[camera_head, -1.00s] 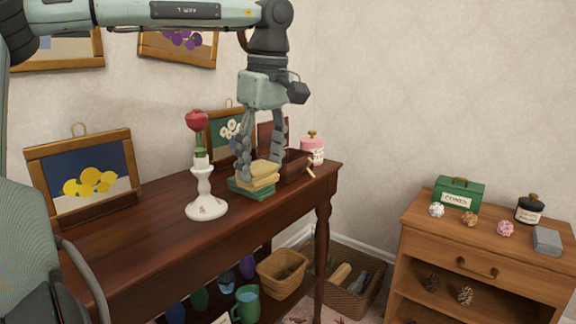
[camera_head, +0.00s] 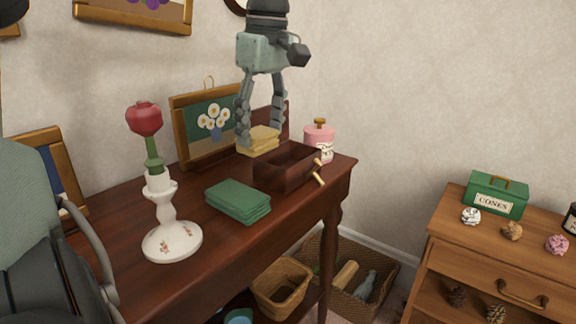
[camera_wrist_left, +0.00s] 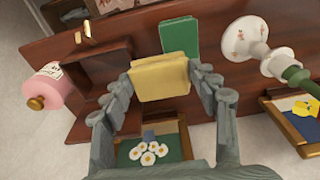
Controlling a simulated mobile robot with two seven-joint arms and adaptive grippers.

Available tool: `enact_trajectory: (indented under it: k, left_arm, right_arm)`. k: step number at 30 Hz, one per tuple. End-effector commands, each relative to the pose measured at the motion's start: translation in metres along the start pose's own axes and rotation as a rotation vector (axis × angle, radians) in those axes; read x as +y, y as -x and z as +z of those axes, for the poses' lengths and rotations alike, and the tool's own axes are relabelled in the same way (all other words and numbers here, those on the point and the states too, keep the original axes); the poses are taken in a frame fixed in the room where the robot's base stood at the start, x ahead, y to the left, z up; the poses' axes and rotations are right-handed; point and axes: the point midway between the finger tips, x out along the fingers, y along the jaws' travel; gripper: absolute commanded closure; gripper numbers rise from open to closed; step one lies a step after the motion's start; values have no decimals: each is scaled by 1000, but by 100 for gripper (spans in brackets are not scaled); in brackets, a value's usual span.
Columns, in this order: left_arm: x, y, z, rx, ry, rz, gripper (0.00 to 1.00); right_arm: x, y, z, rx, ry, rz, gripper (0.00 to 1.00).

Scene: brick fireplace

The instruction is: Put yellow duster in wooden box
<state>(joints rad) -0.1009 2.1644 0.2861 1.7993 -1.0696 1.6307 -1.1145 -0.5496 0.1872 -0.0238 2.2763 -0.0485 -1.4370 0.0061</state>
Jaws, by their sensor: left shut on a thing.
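The yellow duster (camera_head: 258,141) is a folded cloth held between the fingers of my left gripper (camera_head: 260,138), above the dark table. It also shows in the left wrist view (camera_wrist_left: 160,80) between the two fingers. The wooden box (camera_head: 283,170) is a dark open-topped box with a brass handle, on the table just right of and nearer than the duster. In the left wrist view the box (camera_wrist_left: 98,68) lies left of the duster. A green folded cloth (camera_head: 238,201) lies on the table in front. My right gripper is not in view.
A white candlestick (camera_head: 172,240) with a red rose stands at the left front of the table (camera_head: 200,265). A daisy picture (camera_head: 208,125) stands behind, left of the gripper. A pink jar (camera_head: 319,141) stands right behind the box.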

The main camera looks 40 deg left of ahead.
Motion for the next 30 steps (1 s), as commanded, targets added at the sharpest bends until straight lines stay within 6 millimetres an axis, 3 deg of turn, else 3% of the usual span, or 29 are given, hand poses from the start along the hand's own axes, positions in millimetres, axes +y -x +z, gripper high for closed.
enact_trajectory:
  k: [7, 21, 30]
  left_arm:
    - [12, -8, -2, 1, 1, -5, 60]
    - [106, -67, -12, 1, 1, -3, 60]
    - [114, -88, -12, 0, 0, -3, 60]
  right_arm:
    - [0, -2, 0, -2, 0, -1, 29]
    - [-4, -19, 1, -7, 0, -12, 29]
    - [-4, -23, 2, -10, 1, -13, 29]
